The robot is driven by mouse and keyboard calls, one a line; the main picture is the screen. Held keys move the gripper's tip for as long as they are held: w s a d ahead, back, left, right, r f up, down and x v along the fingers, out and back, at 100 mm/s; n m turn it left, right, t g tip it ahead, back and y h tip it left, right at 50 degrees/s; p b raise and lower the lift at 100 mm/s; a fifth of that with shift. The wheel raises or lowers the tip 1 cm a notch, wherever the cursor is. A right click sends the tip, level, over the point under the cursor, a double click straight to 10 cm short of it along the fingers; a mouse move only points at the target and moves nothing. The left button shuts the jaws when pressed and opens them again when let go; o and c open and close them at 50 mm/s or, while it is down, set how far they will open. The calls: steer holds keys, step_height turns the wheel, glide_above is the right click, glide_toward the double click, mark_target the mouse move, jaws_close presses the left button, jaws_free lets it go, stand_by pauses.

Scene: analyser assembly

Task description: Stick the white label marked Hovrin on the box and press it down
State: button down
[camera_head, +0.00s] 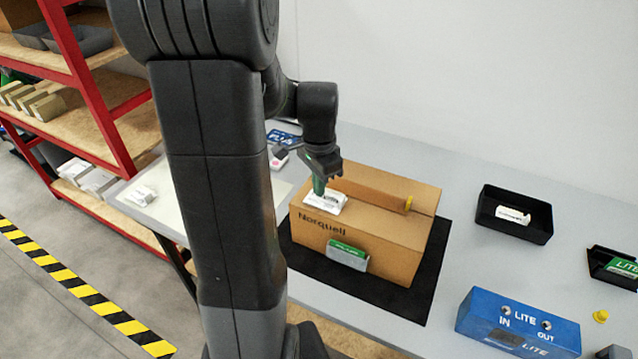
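A white label-like piece (327,201) lies at the left of the box top. My gripper (319,190) is directly above this piece, its green fingertip at or very near it. I cannot tell whether the fingers are closed or whether they hold the piece. Another white piece (513,216) lies in a black tray (537,235) at the right. Its print and that of the piece on the box are too small to read.
A blue LITE unit (518,325) stands front right. White packets (140,195) lie left. Red-framed shelves (98,90) stand far left.

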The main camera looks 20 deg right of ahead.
steer(key=shift+f+b, duration=0.5)
steer(key=shift+f, duration=0.25)
stand_by(0.4)
steer(key=shift+r, duration=0.2)
steer(key=shift+r+p, duration=2.55)
steer(key=shift+r, duration=0.35)
